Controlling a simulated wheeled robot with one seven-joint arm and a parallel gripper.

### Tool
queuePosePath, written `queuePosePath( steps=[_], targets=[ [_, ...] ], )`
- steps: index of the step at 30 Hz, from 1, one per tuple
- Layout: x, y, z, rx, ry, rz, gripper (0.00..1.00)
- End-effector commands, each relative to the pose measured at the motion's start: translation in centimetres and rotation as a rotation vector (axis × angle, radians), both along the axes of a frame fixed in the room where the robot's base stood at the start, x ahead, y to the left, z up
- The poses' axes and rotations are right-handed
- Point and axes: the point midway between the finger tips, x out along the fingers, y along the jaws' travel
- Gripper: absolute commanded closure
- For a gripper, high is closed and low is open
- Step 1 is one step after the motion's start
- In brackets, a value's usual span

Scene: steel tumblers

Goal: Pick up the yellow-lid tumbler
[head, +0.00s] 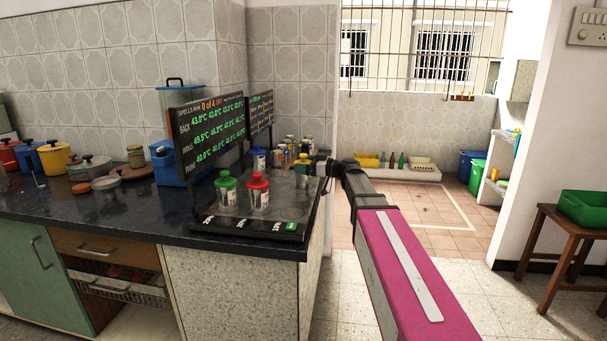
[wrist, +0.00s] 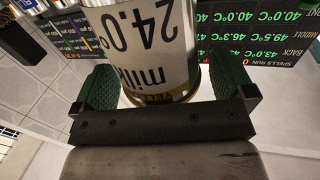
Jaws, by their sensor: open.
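The yellow-lid tumbler (head: 302,169) stands at the back right of a dark stand, partly hidden by my gripper in the head view. My gripper (head: 318,168) reaches it from the right. In the wrist view a steel tumbler (wrist: 148,45) with a white label reading "milk" and "24.0°" is between the two green finger pads of my gripper (wrist: 161,78). The jaws are open around it; whether either pad touches it I cannot tell. A green-lid tumbler (head: 227,193), a red-lid tumbler (head: 259,194) and a blue-lid tumbler (head: 258,158) stand on the same stand.
The dark stand (head: 215,226) has a temperature display (head: 210,133) rising behind its left part. Several jars (head: 295,143) stand behind it. The counter (head: 110,212) holds pots at the left. A green crate (head: 583,209) sits on a stool at the right.

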Motion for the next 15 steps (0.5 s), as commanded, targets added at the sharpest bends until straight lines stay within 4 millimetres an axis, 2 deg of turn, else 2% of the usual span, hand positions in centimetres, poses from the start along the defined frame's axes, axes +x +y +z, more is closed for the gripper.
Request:
queuePosePath(
  steps=[2,7,8,15],
  targets=[
    [-0.03,-0.02,0.0,0.0,0.0,0.0,0.0],
    [-0.03,-0.03,0.01,0.0,0.0,0.0,0.52],
    [-0.03,-0.03,0.01,0.0,0.0,0.0,0.58],
    [-0.04,-0.04,0.05,0.001,0.0,0.001,0.58]
  ],
)
